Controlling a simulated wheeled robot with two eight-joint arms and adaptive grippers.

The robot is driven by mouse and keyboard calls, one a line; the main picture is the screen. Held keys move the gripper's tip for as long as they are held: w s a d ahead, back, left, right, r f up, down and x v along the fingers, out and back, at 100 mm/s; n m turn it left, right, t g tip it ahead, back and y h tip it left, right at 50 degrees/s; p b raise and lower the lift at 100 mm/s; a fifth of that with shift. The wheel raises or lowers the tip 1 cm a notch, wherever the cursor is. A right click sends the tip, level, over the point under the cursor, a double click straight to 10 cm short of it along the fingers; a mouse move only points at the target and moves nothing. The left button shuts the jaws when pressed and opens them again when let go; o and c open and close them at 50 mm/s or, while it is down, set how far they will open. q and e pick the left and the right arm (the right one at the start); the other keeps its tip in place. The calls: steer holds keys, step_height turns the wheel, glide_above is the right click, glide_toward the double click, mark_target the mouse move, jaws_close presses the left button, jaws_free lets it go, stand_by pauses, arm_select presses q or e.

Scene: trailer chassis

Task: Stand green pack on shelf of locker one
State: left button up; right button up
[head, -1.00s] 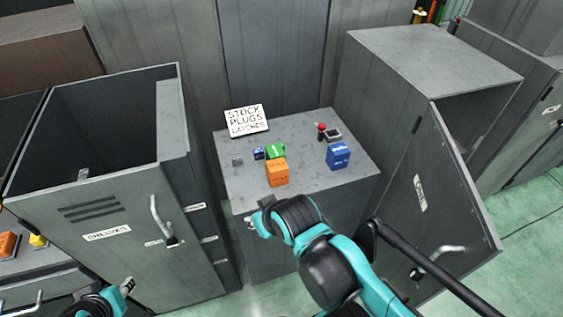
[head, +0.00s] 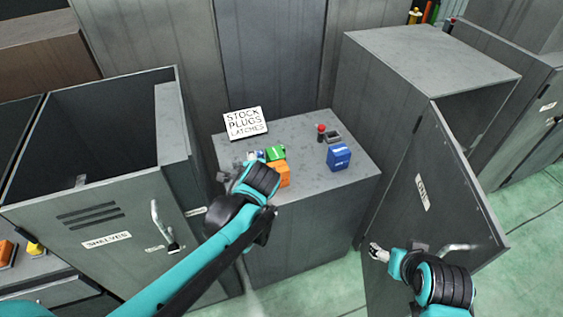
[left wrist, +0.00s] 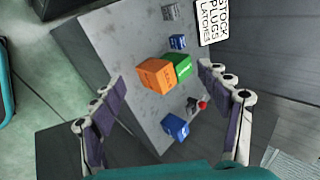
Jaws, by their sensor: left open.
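The green pack (head: 275,152) stands on the grey cabinet top (head: 305,131), close against the orange pack (head: 284,176). In the left wrist view the green pack (left wrist: 185,66) is beside the orange one, between the spread fingers. My left gripper (left wrist: 162,80) is open and empty above the packs; in the head view its hand partly covers the orange pack. A locker (head: 430,66) stands at the right with its labelled door (head: 440,205) swung open; the label looks like ONE. Its shelf is hidden. My right gripper (head: 378,252) is by that door's lower edge, its fingers too small to judge.
A blue pack (head: 338,158), a red-knobbed item (head: 321,131), a small blue box (left wrist: 178,42) and a white sign (head: 246,123) share the cabinet top. A locker labelled SHELVES (head: 105,240), open on top, stands left. Green floor shows between cabinet and right locker.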

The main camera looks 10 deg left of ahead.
arm_select(q)
steer(key=w+d+f+m+t+y, duration=0.2)
steer(key=w+f+m, duration=0.3)
steer(key=w+m, duration=0.45)
steer(key=m+t+y, duration=0.1)
steer(key=m+y, duration=0.1)
steer(key=m, duration=0.5)
glide_toward(275, 152)
steer(key=shift+f+b+x, duration=0.2)
steer(key=shift+b+x, duration=0.25)
steer(key=shift+x, duration=0.6)
steer(key=shift+w+f, duration=0.25)
steer(key=shift+b+x, duration=0.35)
steer(key=shift+x, duration=0.55)
steer(key=b+x, duration=0.2)
steer(key=x, duration=0.3)
steer(key=shift+w+a, duration=0.15)
steer(key=shift+a, duration=0.1)
steer(key=shift+r, duration=0.15)
steer(key=shift+c, duration=0.6)
steer(key=c, duration=1.5)
steer(key=shift+o, duration=0.2)
steer(key=shift+r, duration=0.15)
